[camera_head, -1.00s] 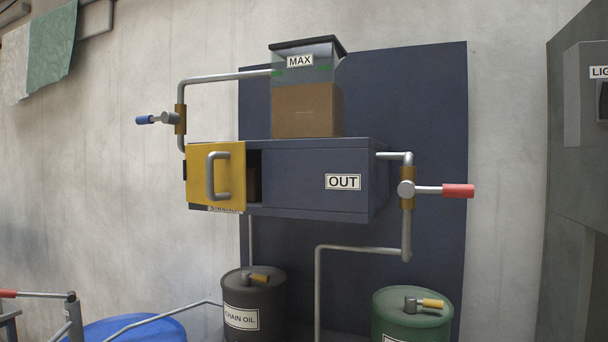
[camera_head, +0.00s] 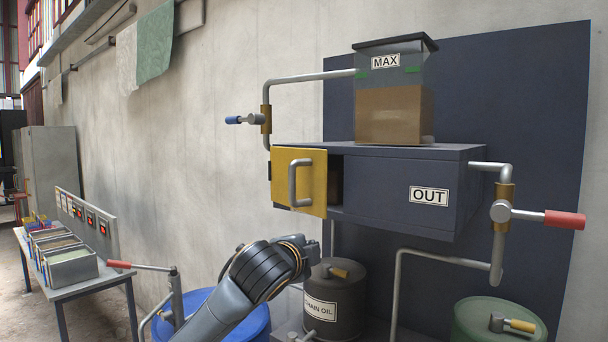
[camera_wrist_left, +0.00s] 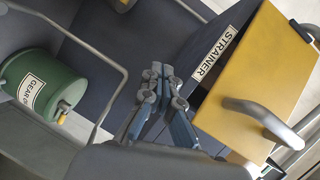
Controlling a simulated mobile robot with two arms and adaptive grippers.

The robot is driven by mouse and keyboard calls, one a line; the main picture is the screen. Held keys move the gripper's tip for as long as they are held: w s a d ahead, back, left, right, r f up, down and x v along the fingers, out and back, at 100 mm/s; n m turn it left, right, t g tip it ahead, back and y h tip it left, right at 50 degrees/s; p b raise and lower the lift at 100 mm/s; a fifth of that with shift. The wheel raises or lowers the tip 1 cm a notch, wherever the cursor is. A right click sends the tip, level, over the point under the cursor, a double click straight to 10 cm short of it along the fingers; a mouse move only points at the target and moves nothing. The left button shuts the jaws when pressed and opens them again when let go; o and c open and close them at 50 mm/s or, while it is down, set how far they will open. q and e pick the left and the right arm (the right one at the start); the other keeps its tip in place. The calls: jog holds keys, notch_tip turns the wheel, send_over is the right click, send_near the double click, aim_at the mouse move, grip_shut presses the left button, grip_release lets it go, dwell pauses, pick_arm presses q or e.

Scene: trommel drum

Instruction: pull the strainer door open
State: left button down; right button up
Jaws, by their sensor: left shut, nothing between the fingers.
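The strainer door (camera_head: 306,180) is a yellow panel with a grey bar handle (camera_head: 294,184), at the left end of the dark blue box (camera_head: 390,190). It stands ajar, with a dark gap along its right edge. In the left wrist view the door (camera_wrist_left: 262,75) and its handle (camera_wrist_left: 265,118) are at the right, beside the STRAINER label (camera_wrist_left: 213,53). My left gripper (camera_head: 306,258) is below the door in the head view, its fingertips hard to make out. In the left wrist view it (camera_wrist_left: 160,75) is shut and empty, apart from the handle. My right gripper is out of view.
A clear tank marked MAX (camera_head: 392,98) stands on the box. Pipes with a blue-handled valve (camera_head: 250,119) and a red-handled valve (camera_head: 545,217) flank it. A chain oil drum (camera_head: 335,305), a green drum (camera_head: 490,322) and a blue barrel (camera_head: 240,322) stand below.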

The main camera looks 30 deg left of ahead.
pick_arm(q)
jog(key=s+d+r+m+t+y+p, duration=0.1)
jog(key=s+d+r+m+t, duration=0.1)
jog(key=s+r, duration=1.1)
jog(key=p, duration=0.4)
send_near(308, 182)
jog(key=w, duration=0.4)
jog(key=shift+w+a+f, duration=0.1)
jog(key=shift+a+f, duration=0.05)
jog(key=shift+a, duration=0.35)
